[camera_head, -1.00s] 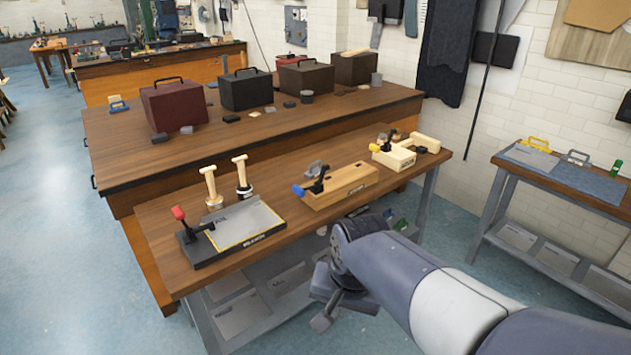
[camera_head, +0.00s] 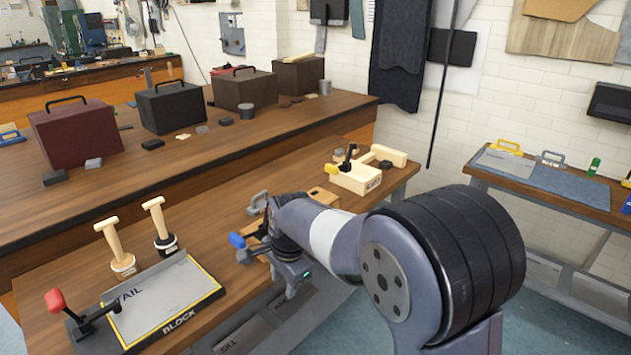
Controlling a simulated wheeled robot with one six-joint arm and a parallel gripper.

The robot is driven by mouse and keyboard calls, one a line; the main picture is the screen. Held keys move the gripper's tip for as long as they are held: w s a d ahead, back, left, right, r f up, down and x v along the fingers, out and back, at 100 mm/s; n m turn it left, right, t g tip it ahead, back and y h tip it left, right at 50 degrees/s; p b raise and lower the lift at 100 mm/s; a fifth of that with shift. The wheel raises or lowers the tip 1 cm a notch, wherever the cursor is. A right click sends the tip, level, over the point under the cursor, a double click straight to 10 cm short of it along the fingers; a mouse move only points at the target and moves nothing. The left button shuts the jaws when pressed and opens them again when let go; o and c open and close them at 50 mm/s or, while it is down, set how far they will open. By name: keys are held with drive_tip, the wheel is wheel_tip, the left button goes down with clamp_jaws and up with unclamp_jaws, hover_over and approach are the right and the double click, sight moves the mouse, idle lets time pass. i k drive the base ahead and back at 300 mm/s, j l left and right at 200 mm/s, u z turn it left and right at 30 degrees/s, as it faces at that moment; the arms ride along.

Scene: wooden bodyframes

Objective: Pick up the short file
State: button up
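I cannot make out a short file in this view. Two pale wooden T-shaped tools, a left one (camera_head: 115,250) and a right one (camera_head: 160,228), stand upright in small round holders on the front bench; I cannot tell what they are. My gripper (camera_head: 272,270) hangs by the bench's front edge, to the right of these tools and beside a wooden block with a blue-handled clamp. My arm hides much of that block. The fingers are small and dark, so their opening is unclear. I see nothing held.
A plate marked TAIL and BLOCK (camera_head: 170,303) with a red-handled clamp (camera_head: 72,310) lies at the front left. A pale block with a yellow-tipped clamp (camera_head: 355,178) stands farther right. Several toolboxes stand on the back bench (camera_head: 190,165). A side table (camera_head: 550,190) is at right.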

sight(258, 208)
drive_tip(key=i+z, duration=0.65)
drive_tip(key=i, duration=0.3)
drive_tip(key=i+j+u, duration=0.15)
drive_tip(key=u, duration=0.25)
drive_tip(key=i+u, duration=0.4)
drive_tip(key=i+j+u, duration=0.2)
drive_tip(key=i+j, duration=0.05)
drive_tip(key=j, duration=0.1)
